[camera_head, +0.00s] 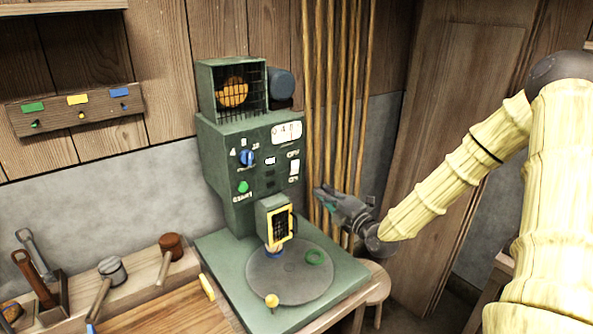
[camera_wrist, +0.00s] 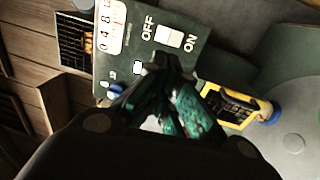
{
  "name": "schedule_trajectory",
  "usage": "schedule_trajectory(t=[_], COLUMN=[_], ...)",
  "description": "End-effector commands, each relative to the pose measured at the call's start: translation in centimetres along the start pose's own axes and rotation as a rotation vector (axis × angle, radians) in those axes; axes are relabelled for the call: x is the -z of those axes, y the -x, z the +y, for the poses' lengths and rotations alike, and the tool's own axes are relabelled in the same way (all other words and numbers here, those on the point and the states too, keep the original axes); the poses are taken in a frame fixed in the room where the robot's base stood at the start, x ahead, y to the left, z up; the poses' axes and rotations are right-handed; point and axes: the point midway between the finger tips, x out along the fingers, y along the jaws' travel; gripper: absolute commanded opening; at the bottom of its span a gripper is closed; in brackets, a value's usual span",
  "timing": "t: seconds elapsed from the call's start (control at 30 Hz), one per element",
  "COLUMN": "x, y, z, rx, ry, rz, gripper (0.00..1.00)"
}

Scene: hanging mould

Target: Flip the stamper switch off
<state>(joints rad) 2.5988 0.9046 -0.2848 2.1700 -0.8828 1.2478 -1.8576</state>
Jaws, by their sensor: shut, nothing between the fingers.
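The stamper (camera_head: 222,170) is a green machine standing on a green base. Its white rocker switch (camera_head: 294,168) sits on the right of its front panel, between small labels. In the wrist view the switch (camera_wrist: 169,36) lies between the words OFF and ON, just past my fingers. My gripper (camera_head: 322,192) is to the right of the panel, a little below the switch, with its fingers pointing left toward the machine. In the wrist view my gripper (camera_wrist: 165,90) is shut and empty, and it appears apart from the switch. Which way the rocker is tilted I cannot tell.
The panel also has a blue knob (camera_head: 247,158), a green button (camera_head: 243,187) and a counter (camera_head: 287,132). A yellow-framed guard (camera_head: 281,224) stands over the round plate (camera_head: 290,285). Mallets (camera_head: 108,283) lie at the left. Upright poles (camera_head: 338,100) stand behind my gripper.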

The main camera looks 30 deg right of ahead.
Motion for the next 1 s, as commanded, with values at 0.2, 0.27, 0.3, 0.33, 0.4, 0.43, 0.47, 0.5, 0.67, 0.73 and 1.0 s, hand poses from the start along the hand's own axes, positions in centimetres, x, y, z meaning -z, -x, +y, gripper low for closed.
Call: schedule_trajectory(t=[0.2,0.27,0.3,0.33,0.4,0.43,0.47,0.5,0.67,0.73,1.0], x=[0.0,-0.1,-0.2,-0.2,-0.2,-0.2,-0.2,-0.2,-0.2,-0.2,-0.2], y=[-0.8,-1.4,-1.9,-2.4,-3.3,-3.7,-4.1,-4.6,-6.6,-7.4,-10.4], z=[0.1,0.1,0.1,0.1,0.1,0.1,0.1,0.1,0.1,0.1,0.1], rx=[0.000,0.000,0.001,0.001,0.001,0.002,0.002,0.001,0.002,0.001,0.002], ry=[-0.001,-0.001,-0.001,-0.002,-0.002,-0.002,-0.002,-0.002,0.000,-0.001,-0.002], rz=[-0.001,-0.002,-0.003,-0.003,-0.003,-0.003,-0.003,-0.003,-0.003,-0.003,-0.002], gripper=[0.00,0.00,0.00,0.00,0.00,0.00,0.00,0.00,0.00,0.00,0.00])
